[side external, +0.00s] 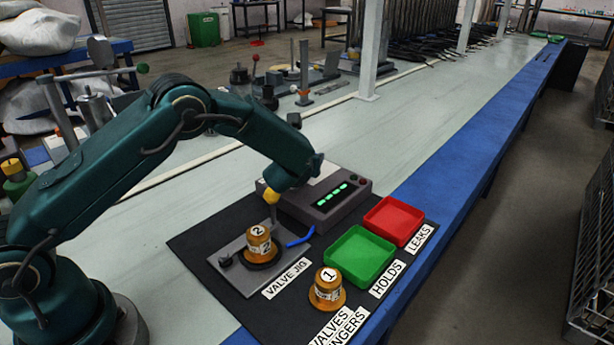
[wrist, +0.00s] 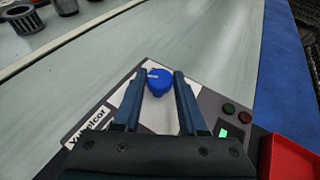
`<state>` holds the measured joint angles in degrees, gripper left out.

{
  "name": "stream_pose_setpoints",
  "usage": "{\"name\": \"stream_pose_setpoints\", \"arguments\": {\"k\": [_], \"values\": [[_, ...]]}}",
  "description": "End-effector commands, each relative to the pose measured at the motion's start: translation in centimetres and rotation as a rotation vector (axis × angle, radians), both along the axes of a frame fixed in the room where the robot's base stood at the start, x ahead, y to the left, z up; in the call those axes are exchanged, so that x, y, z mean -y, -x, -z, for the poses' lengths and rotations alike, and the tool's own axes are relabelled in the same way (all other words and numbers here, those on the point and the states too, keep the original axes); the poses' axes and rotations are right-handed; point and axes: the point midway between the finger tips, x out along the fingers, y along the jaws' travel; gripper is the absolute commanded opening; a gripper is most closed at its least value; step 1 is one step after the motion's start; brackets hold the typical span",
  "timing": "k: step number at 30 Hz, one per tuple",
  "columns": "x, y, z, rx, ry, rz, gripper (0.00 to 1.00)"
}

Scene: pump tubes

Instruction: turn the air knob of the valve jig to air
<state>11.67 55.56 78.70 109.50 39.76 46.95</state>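The blue air knob (wrist: 160,83) shows in the wrist view, round, with a white mark pointing to the left. It sits on the pale top of a grey box (wrist: 207,108). My gripper (wrist: 162,74) is open, with one dark finger on each side of the knob and narrow gaps showing between. Whether the fingers are level with the knob I cannot tell. In the side view the arm end hides the knob. The valve jig (side external: 239,270) is a grey plate with an orange valve marked 2 (side external: 259,240) upright on it and a blue tube (side external: 300,238) beside it.
The grey box (side external: 340,207) has a lit green display. A second valve marked 1 (side external: 328,290) stands on the black mat (side external: 205,240). A green tray (side external: 361,257) and a red tray (side external: 394,221) lie to the right.

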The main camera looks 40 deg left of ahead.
Motion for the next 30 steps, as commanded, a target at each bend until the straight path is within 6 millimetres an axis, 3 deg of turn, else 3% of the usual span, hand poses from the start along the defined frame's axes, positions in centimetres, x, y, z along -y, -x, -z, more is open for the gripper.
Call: {"name": "stream_pose_setpoints", "arguments": {"k": [1, 3, 30], "values": [[-0.01, 0.01, -0.01, 0.0, 0.0, 0.0, 0.17], [-0.01, 0.01, -0.01, 0.0, 0.0, 0.0, 0.0], [-0.57, 0.07, -0.28, 0.009, -0.003, 0.254, 0.0]]}}
